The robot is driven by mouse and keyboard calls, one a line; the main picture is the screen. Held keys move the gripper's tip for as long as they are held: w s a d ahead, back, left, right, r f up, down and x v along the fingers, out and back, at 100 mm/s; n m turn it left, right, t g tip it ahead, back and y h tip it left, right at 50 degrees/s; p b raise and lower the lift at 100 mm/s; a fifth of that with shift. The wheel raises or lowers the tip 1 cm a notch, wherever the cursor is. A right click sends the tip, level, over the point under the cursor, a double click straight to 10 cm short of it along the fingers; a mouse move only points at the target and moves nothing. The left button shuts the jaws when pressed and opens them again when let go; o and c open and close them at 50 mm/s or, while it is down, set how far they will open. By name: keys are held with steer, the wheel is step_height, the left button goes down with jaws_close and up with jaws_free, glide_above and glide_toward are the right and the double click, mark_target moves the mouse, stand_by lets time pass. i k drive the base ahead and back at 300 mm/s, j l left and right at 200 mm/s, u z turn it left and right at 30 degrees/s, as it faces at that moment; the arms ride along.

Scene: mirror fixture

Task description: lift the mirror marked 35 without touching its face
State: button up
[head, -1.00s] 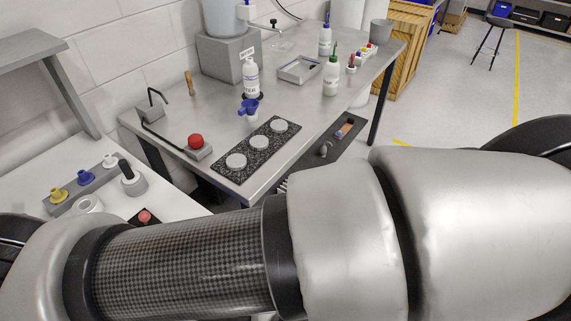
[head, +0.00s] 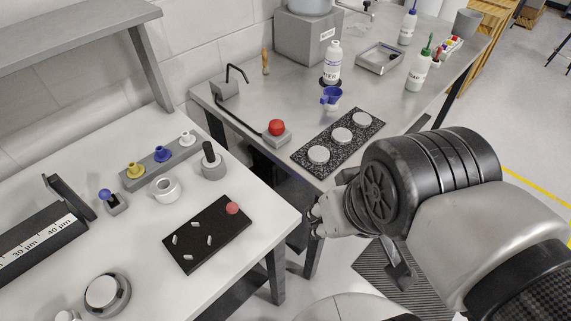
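Three round pale grey discs, which may be the mirrors, lie on a black speckled plate (head: 303,160) on the metal table: a near one (head: 318,155), a middle one (head: 341,135) and a far one (head: 362,119). No number is readable on any of them, so I cannot tell which is marked 35. A black pad (head: 190,247) with small white pegs and a red ball (head: 232,208) lies on the white table. My gripper (head: 313,217) is near the gap between the two tables, apart from the discs. Its fingers are small and partly hidden, and nothing shows in them.
A red button box (head: 277,129), a blue cup (head: 330,97) and a white bottle (head: 333,62) stand near the plate. On the white table are a coloured-knob rail (head: 148,173), a white ring (head: 165,188), a black-handled weight (head: 210,164) and a 30–40 µm scale (head: 35,247).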

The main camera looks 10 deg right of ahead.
mark_target(362, 120)
steer(key=z, duration=0.45)
steer(key=i+l+u, duration=0.5)
steer(key=u, duration=0.2)
steer(key=i+l+u, duration=0.3)
steer(key=l, duration=0.2)
steer(key=l+u, duration=0.35)
steer(key=i+l, duration=0.05)
